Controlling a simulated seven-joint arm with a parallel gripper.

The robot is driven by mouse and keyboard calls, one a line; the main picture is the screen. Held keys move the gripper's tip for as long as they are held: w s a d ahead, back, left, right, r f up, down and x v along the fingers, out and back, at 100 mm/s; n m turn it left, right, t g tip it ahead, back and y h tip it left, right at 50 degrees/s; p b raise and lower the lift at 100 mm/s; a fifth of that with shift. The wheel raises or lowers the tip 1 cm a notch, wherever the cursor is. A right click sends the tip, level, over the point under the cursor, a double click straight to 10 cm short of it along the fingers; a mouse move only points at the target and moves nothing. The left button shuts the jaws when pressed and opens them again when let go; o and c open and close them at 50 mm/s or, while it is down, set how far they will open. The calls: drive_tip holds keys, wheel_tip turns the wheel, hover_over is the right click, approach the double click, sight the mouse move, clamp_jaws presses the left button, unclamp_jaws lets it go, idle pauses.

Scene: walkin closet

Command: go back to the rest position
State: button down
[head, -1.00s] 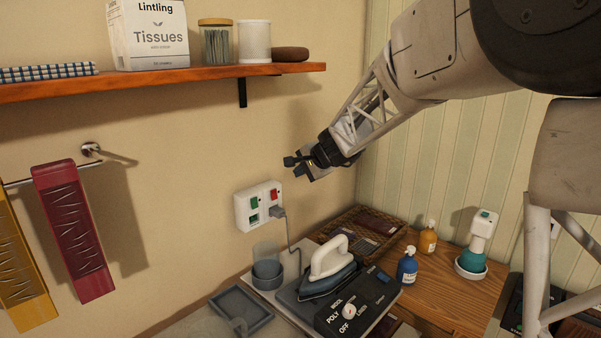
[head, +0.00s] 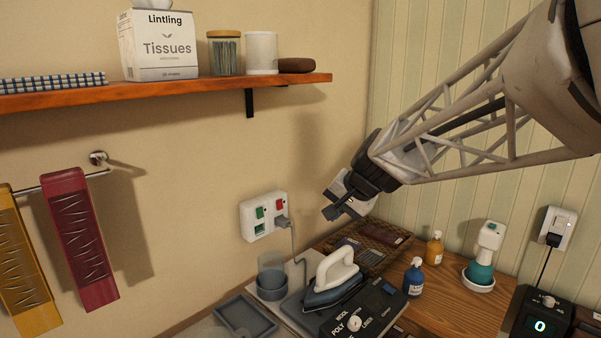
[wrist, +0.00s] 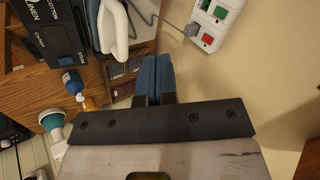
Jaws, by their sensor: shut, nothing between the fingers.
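My gripper (head: 337,205) hangs in the air near the back corner, above the tabletop and to the right of the wall socket. Its two blue-tipped fingers (wrist: 153,78) are together in the wrist view, with nothing between them. The gripper is clear of the iron and the basket below it. My arm reaches in from the upper right of the head view.
A wall socket (head: 263,217) with a grey plug is at the left of my gripper. Below are an iron (head: 335,278), a wicker tray (head: 388,237), blue (head: 413,278) and orange bottles (head: 434,249). A wooden shelf (head: 200,93) is upper left.

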drive_tip(key=s+d+f+n+h, duration=0.1)
drive_tip(key=s+d+f, duration=0.1)
drive_tip(key=s, duration=0.8)
drive_tip(key=s+d+f+n+g+h, duration=0.1)
drive_tip(key=s+d, duration=0.4)
drive_tip(key=s, duration=0.5)
drive_tip(key=s+d+f+n+g+h, duration=0.1)
drive_tip(key=s+d+f+n+h, duration=0.1)
drive_tip(key=s, duration=0.8)
wheel_tip(320, 180, down, 2)
drive_tip(key=shift+s+d+f+n+h, duration=0.25)
drive_tip(key=shift+s+d+n+h, duration=0.1)
drive_tip(key=shift+d+h, duration=0.45)
